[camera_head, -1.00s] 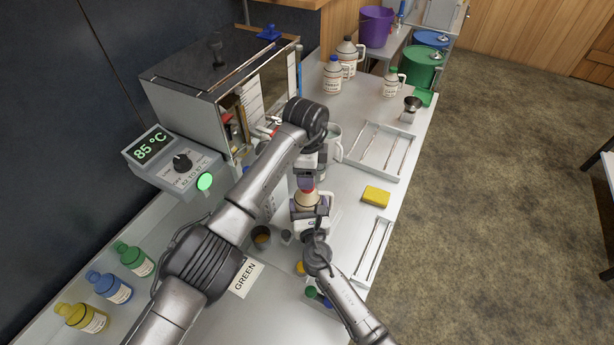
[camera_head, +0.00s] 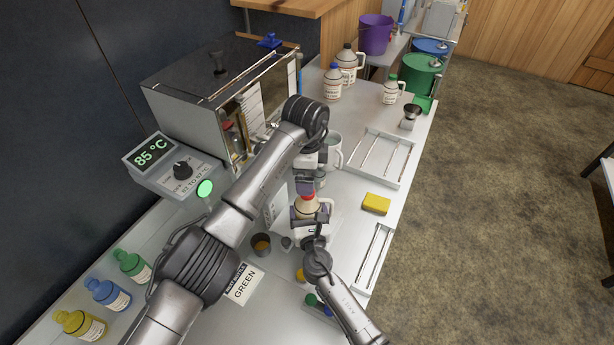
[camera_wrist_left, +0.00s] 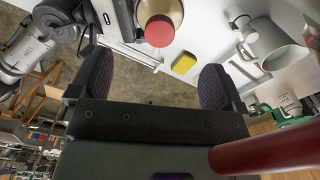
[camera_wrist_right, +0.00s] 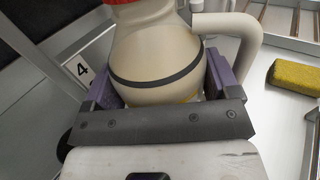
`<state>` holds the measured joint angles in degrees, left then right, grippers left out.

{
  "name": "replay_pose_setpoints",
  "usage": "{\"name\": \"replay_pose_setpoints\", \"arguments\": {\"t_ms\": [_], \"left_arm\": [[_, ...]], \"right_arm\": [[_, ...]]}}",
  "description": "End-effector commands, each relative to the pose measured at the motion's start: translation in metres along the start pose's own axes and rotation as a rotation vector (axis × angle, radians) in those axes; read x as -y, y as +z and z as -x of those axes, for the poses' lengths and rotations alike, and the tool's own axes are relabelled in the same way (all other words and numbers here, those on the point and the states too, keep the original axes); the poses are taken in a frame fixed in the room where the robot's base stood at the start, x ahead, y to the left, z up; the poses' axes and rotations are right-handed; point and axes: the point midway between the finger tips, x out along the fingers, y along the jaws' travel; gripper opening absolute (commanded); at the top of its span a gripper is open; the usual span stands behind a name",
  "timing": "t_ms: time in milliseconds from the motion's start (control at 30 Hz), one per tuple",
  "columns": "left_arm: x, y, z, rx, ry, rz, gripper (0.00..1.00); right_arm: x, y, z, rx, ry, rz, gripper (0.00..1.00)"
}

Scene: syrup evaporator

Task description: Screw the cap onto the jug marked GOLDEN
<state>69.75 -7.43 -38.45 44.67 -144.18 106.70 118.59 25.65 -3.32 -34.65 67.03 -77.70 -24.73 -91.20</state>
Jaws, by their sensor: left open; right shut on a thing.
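A cream jug (camera_head: 309,208) with a dark band stands on the bench, its marking not readable from here. A red cap (camera_head: 308,196) is at its mouth; how tightly it sits I cannot tell. The cap also shows from above in the left wrist view (camera_wrist_left: 160,31). My right gripper (camera_head: 310,214) is shut around the jug's body, and its pads flank the jug (camera_wrist_right: 155,60) in the right wrist view. My left gripper (camera_head: 306,184) is just above the cap. Its fingers (camera_wrist_left: 156,70) are wide apart and empty, with the cap beyond them.
A yellow sponge (camera_head: 376,203) and a slotted tray (camera_head: 407,148) lie to the right. The evaporator box (camera_head: 215,125) and its 85 °C controller (camera_head: 165,165) are at left. Capped jugs (camera_head: 332,85) stand behind.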

Motion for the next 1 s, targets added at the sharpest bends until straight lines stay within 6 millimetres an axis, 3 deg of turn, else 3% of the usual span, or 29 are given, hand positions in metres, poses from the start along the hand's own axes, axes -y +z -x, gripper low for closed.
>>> {"name": "replay_pose_setpoints", "arguments": {"t_ms": [200, 500, 700, 1000], "left_arm": [[0.001, 0.001, 0.043, 0.001, -0.003, 0.001, 0.95], [0.0, 0.0, 0.086, 0.001, -0.001, 0.002, 0.95], [0.0, 0.0, 0.097, 0.001, 0.001, 0.002, 0.95], [0.0, 0.0, 0.099, 0.001, 0.001, 0.001, 0.95]], "right_arm": [[0.0, 0.0, 0.0, 0.0, 0.0, 0.0, 0.16], [0.0, 0.0, 0.0, 0.0, 0.0, 0.0, 0.16], [0.0, 0.0, 0.0, 0.0, 0.0, 0.0, 0.16], [0.0, 0.0, 0.0, 0.0, 0.0, 0.0, 0.16]]}}
